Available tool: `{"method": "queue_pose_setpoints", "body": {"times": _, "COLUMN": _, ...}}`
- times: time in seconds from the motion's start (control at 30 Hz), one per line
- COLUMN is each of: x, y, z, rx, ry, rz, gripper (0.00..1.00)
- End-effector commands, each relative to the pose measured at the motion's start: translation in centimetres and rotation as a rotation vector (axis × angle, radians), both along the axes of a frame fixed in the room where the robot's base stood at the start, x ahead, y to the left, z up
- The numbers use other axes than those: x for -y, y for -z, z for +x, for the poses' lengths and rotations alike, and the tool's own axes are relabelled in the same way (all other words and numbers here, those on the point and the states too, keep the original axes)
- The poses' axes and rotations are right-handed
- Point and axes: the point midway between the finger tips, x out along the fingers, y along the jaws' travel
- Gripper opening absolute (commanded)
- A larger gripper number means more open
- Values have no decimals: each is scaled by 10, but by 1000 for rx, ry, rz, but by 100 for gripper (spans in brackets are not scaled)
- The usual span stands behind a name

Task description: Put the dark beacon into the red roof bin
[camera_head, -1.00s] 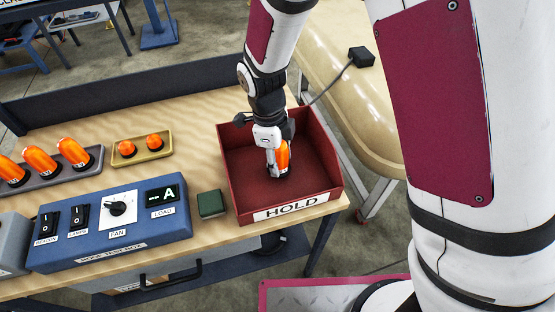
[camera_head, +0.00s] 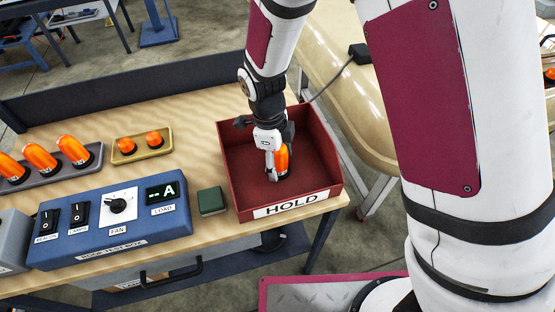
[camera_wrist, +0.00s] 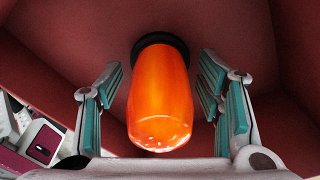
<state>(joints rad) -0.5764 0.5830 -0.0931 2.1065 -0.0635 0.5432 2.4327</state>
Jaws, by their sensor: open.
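The red bin (camera_head: 235,193) labelled HOLD stands at the right end of the bench. An orange beacon with a black base (camera_head: 283,158) is inside it, and it also shows in the wrist view (camera_wrist: 160,98). My gripper (camera_head: 277,170) is down in the bin around this beacon. In the wrist view my gripper (camera_wrist: 164,95) is open, with a gap between each teal finger pad and the beacon. The beacon's base is against the bin floor. Several other orange beacons (camera_head: 40,158) stand in a grey tray on the left; none looks clearly dark.
A blue test box (camera_head: 110,232) with switches, a fan knob and a load display stands at the front. A yellow tray (camera_head: 142,147) holds two small orange domes. A dark green block (camera_head: 211,201) lies beside the bin. A cream rounded body stands behind the bin.

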Motion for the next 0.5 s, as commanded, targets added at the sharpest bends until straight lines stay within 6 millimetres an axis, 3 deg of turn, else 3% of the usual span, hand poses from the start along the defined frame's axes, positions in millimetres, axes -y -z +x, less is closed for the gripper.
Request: {"method": "queue_pose_setpoints", "body": {"times": 0.5, "x": -12, "y": -94, "z": 4, "rx": 4, "ry": -1, "rz": 3, "gripper": 60}}
